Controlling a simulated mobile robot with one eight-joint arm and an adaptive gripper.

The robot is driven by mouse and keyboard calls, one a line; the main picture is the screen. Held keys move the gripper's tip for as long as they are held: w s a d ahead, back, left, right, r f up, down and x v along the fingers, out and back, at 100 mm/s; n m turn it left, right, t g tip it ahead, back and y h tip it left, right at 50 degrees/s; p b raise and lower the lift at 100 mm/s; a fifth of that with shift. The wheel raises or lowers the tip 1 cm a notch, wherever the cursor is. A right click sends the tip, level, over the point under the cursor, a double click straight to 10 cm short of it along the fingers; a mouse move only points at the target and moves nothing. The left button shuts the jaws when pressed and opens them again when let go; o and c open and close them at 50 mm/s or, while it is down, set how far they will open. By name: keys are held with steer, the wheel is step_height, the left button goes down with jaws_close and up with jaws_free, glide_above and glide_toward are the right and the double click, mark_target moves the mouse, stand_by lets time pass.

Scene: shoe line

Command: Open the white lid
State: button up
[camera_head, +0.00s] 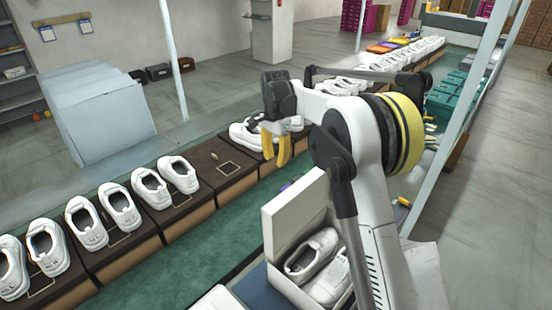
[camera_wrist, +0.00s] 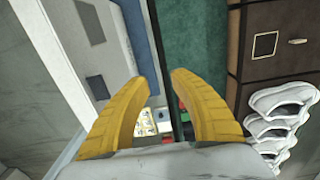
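A white shoebox (camera_head: 338,303) stands at the lower middle of the head view, with a pair of white shoes (camera_head: 312,255) inside. Its white lid (camera_head: 294,214) appears raised, standing up at the box's far side and leaving the shoes uncovered. My arm hides the box's right part. My gripper (camera_head: 274,150) is up and beyond the lid, over the shoe line, apart from the lid. In the wrist view its two yellow fingers (camera_wrist: 158,80) are spread with nothing held between them. I cannot make out the lid in the wrist view.
White shoes (camera_head: 118,207) stand in pairs on brown bases (camera_head: 160,215) along the line. A green strip (camera_head: 200,270) runs between line and box. A pale grey cabinet (camera_head: 105,115) stands at left. A pale post (camera_head: 450,130) rises at right. Open floor lies beyond the line.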

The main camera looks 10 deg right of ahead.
step_height(320, 180, up, 12)
stand_by(0.5)
